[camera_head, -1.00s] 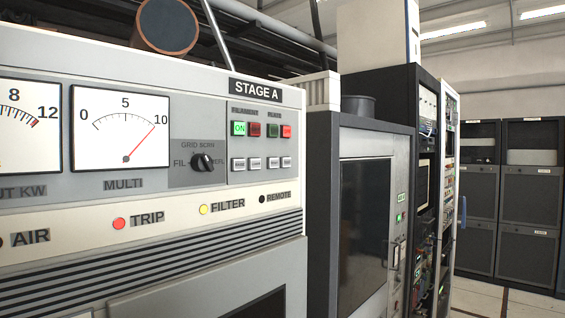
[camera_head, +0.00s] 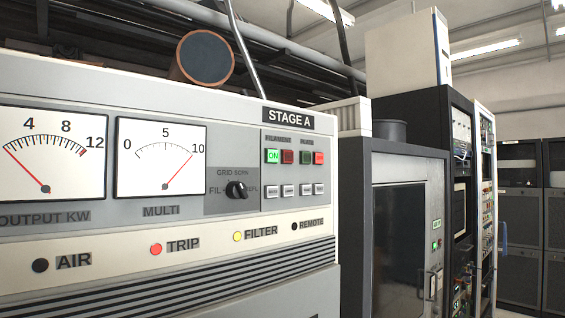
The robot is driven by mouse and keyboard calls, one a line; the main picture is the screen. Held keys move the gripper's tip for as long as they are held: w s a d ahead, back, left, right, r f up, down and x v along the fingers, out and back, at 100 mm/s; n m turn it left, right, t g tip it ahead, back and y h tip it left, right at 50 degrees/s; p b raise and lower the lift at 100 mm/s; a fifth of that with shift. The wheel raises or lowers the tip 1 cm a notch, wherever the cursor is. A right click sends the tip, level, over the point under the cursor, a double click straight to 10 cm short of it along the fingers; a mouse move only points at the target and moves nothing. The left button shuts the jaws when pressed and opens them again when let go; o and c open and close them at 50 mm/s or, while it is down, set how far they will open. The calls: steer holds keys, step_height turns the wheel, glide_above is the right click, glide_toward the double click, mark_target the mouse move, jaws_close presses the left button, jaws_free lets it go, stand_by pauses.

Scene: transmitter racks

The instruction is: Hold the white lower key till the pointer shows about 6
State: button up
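Several small white keys (camera_head: 288,191) sit in a row on the STAGE A panel, below the lit buttons. Their labels are too small to read, so I cannot tell which is the lower key. The OUTPUT KW meter (camera_head: 52,150) has its red pointer at the far left, near the low end of its scale. The MULTI meter (camera_head: 160,158) has its red pointer close to 10. My gripper is not in view.
A black selector knob (camera_head: 236,190) is left of the keys. Above them, a green ON button (camera_head: 273,156) and a red button (camera_head: 319,157) are lit. TRIP (camera_head: 156,249) and FILTER (camera_head: 237,236) lamps glow below. A dark cabinet (camera_head: 398,230) stands to the right.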

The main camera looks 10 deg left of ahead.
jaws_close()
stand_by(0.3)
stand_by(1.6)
